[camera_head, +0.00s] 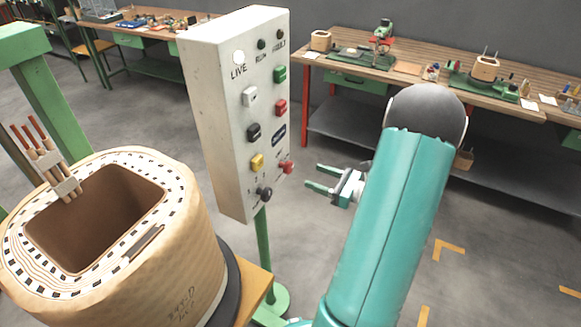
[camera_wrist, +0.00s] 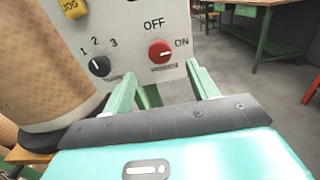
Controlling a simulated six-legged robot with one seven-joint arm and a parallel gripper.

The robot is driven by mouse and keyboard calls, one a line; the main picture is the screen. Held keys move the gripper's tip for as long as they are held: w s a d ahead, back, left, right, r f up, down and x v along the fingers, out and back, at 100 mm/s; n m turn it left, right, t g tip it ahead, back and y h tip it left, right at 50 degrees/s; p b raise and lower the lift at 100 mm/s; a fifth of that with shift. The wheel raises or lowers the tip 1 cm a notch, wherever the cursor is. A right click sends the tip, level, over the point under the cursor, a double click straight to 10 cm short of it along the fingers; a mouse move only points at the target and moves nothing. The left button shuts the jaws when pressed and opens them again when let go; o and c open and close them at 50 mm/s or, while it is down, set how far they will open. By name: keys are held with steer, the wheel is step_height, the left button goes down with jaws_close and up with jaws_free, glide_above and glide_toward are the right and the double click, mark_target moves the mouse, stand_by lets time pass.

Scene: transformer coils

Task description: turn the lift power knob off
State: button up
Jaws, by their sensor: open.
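The white control panel (camera_head: 233,115) stands upright on a green post. Its red lift power knob (camera_head: 287,167) is near the lower right edge of the face. In the wrist view the red knob (camera_wrist: 160,52) lies between OFF above and ON at its right; its pale mark seems to point towards ON. My gripper (camera_head: 313,177) is open and empty, just right of the knob in the head view and apart from it. In the wrist view its green fingers (camera_wrist: 162,73) point at the panel, one on each side below the knob.
A black selector knob (camera_wrist: 100,66) marked 1, 2, 3 sits left of the red knob. A yellow JOG button (camera_head: 257,162) is above it. A large wound coil (camera_head: 190,255) stands close at the left. Workbenches (camera_head: 460,90) line the back; the floor at right is clear.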

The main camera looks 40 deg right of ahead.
mark_target(291, 167)
steer(key=x, duration=0.8)
steer(key=shift+w+a, duration=0.2)
steer(key=shift+w, duration=0.15)
steer(key=shift+c, duration=0.2)
steer(key=c, duration=0.9)
